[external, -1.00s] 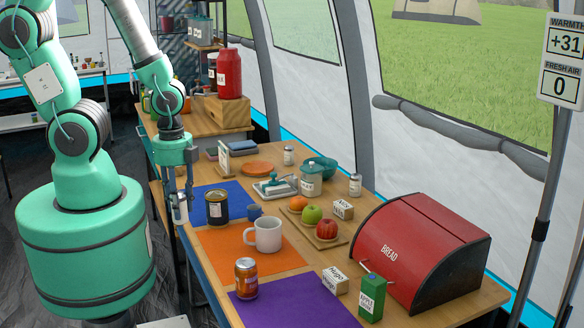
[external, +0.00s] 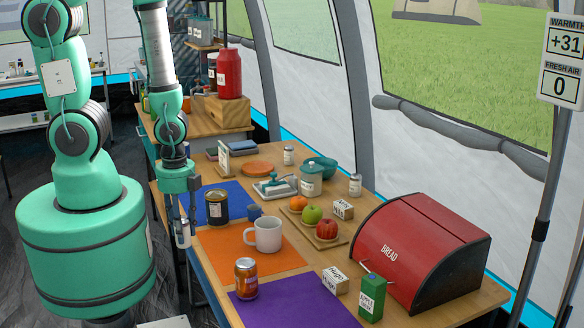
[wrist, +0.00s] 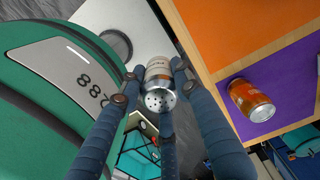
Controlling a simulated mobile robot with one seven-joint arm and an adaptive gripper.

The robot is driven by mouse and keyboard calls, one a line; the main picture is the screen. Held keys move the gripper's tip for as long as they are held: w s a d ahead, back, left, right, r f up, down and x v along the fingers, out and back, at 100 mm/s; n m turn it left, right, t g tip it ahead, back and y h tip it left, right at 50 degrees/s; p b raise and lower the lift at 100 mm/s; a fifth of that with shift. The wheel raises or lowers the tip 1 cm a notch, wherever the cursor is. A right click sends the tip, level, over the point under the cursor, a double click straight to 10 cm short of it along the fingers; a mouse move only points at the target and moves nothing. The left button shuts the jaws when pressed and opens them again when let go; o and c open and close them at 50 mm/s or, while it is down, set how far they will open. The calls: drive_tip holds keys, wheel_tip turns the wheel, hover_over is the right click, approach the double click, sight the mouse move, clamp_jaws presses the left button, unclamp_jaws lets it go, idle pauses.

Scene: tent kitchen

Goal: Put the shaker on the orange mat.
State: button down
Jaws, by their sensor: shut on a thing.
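The shaker (external: 184,238) is a small silver-capped cylinder with a pale label. In the wrist view the shaker (wrist: 159,97) shows its perforated metal cap toward the camera. My gripper (external: 180,222) is shut on it and holds it off the table's left edge, beside the orange mat. In the wrist view the fingers of my gripper (wrist: 152,82) close around the shaker's sides. The orange mat (external: 222,248) lies on the table to the right of my gripper. It also shows at the top of the wrist view (wrist: 240,30).
A white mug (external: 267,235) stands on the orange mat. A dark can (external: 216,207) stands on the blue mat (external: 204,192) behind, and a soda can (external: 246,280) on the purple mat (external: 300,300) in front. The orange mat's left part is clear.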

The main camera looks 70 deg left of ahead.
drive_tip(key=shift+f, duration=1.5)
drive_tip(key=w+d, duration=0.1)
drive_tip(key=w, duration=0.4)
drive_tip(key=w+d+f+b, duration=0.1)
drive_tip(key=w, duration=0.4)
drive_tip(key=w+d+b, duration=0.1)
drive_tip(key=w, duration=0.4)
drive_tip(key=shift+w+d+f, duration=0.2)
drive_tip(key=shift+w+f, duration=0.05)
drive_tip(key=shift+w, duration=0.1)
drive_tip(key=shift+f, duration=0.1)
drive_tip(key=shift+f+b, duration=0.75)
drive_tip(key=shift+f, duration=0.95)
drive_tip(key=shift+f, duration=0.15)
drive_tip(key=c, duration=1.3)
unclamp_jaws()
drive_tip(key=shift+o, duration=0.2)
